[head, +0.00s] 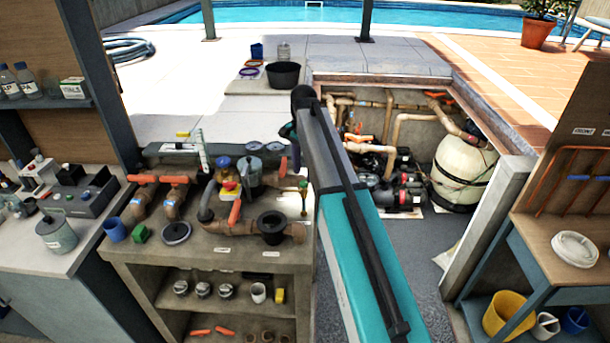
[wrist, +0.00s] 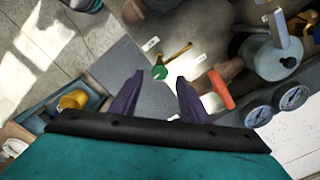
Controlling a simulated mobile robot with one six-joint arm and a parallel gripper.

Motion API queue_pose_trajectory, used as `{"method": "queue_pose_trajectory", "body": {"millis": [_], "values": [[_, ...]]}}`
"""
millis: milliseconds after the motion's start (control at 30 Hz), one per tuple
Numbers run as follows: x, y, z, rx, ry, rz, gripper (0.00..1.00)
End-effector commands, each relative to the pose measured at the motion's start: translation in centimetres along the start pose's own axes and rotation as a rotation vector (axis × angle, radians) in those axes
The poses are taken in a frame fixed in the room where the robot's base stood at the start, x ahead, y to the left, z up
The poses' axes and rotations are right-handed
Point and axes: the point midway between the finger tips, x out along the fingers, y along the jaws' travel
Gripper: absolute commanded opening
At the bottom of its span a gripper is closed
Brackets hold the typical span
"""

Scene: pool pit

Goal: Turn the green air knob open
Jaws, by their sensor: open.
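The green air knob (head: 303,185) sits on a thin brass stem at the right end of the concrete bench in the head view. In the wrist view the green knob (wrist: 159,72) appears between my fingertips, with its brass stem running up and right. The knob looks beyond the tips; I see no contact. In the head view my arm covers most of the gripper, and only a purple part shows above the bench.
An orange-red handle (wrist: 220,88) is close to the right finger in the wrist view, with two round gauges (wrist: 290,96) farther right. The bench (head: 215,245) carries pipes, orange-handled valves and a filter housing. Open floor (head: 425,270) lies right of the bench.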

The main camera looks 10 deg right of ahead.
Motion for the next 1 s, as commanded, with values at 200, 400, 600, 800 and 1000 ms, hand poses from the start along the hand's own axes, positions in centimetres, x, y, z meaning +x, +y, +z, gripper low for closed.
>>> {"method": "queue_pose_trajectory", "body": {"millis": [200,400,600,800,1000], "values": [[2.0,0.1,0.0,0.001,-0.001,0.002,0.42],[3.1,0.1,0.0,0.001,0.000,0.000,0.42],[3.4,0.1,-0.1,0.001,0.000,0.000,0.42],[3.3,0.1,-0.1,0.002,0.000,0.000,0.37],[3.3,0.1,-0.1,0.002,0.000,0.000,0.03]]}}
